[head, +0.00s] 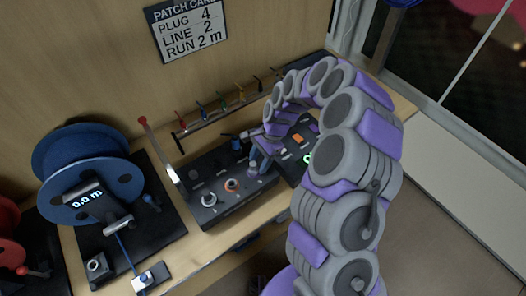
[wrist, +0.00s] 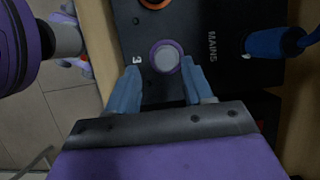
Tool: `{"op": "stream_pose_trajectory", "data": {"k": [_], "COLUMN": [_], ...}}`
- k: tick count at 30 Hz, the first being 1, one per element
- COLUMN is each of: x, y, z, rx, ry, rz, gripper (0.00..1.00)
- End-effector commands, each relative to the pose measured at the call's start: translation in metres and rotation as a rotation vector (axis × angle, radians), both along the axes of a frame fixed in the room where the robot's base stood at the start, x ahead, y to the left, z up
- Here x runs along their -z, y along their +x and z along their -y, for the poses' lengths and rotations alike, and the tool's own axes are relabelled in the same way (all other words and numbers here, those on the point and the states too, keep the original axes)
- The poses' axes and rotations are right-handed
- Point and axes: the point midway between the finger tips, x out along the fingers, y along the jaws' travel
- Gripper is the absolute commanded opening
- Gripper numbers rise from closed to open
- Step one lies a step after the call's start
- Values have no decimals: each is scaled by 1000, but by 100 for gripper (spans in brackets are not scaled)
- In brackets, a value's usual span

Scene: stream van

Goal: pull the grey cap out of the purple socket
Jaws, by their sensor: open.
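The grey cap (wrist: 166,59) sits in the round purple socket (wrist: 153,48) beside the number 3 on the black panel (wrist: 205,15). In the wrist view, my gripper (wrist: 160,68) is open, with one blue finger on each side of the cap and socket. I cannot tell whether the fingers touch the cap. In the head view, my gripper (head: 259,158) is over the right part of the panel, and its fingers largely hide the purple socket.
An orange socket (head: 231,185) and a grey one (head: 208,199) lie left of the gripper. A blue plug (wrist: 272,43) is by the MAINS label. A lever with a red knob (head: 143,121) rises at the panel's left. A blue reel (head: 100,188) stands further left.

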Motion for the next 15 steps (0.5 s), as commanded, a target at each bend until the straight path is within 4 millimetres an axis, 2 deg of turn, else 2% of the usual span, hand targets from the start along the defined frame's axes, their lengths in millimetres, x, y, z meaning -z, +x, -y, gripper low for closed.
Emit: {"op": "stream_pose_trajectory", "data": {"k": [6,15], "x": [13,12], "y": [-4,-3], "z": [-10,0], "rx": [-4,-2], "ry": [-6,6], "rz": [0,0], "gripper": [51,49]}}
